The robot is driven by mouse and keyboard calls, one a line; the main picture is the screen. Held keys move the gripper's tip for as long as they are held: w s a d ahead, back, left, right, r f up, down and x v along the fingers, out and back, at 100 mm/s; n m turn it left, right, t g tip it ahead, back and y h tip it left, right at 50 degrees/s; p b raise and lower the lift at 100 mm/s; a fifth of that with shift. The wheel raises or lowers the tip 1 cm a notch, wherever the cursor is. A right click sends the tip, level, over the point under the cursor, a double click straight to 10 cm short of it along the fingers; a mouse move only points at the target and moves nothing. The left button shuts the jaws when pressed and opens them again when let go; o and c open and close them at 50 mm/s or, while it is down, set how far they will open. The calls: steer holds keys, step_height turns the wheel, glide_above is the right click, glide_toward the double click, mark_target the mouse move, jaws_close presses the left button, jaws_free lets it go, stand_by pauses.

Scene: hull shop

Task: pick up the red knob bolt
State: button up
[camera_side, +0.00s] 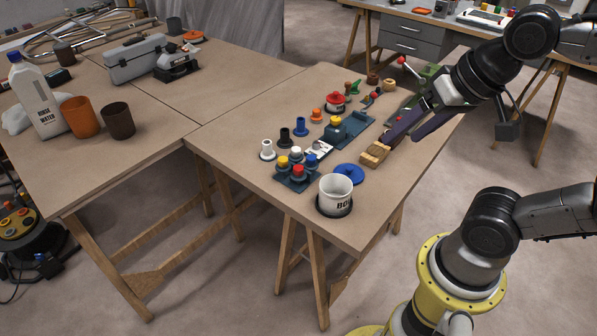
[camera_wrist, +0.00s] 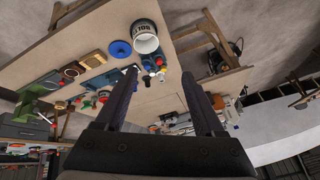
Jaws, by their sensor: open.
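In the side view the red knob bolt (camera_side: 299,171) stands upright in a small dark blue holder (camera_side: 286,178), with yellow-topped and blue-topped bolts close around it. The white pot with black lettering (camera_side: 336,188) stands to its right, near the table corner. My gripper (camera_side: 402,147) is above the right part of the table, well right of the red bolt, fingers apart and empty. In the wrist view my gripper (camera_wrist: 158,80) has its two dark fingers spread.
A blue disc (camera_side: 349,174) and a wooden block-like piece (camera_side: 374,154) lie between my gripper and the bolts. White, black and blue pegs (camera_side: 267,149) stand behind the holder. A dark blue fixture (camera_side: 350,131) is farther back. The table's left front is clear.

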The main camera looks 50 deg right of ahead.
steer(key=w+r+m, duration=0.3)
steer(key=w+m, duration=0.2)
steer(key=m+g, duration=0.6)
steer(key=m, duration=0.6)
glide_above(298, 167)
steer(key=f, duration=2.2)
steer(key=shift+s, duration=0.25)
steer(key=shift+w+f, duration=0.2)
steer(key=shift+f, duration=2.9)
jaws_close()
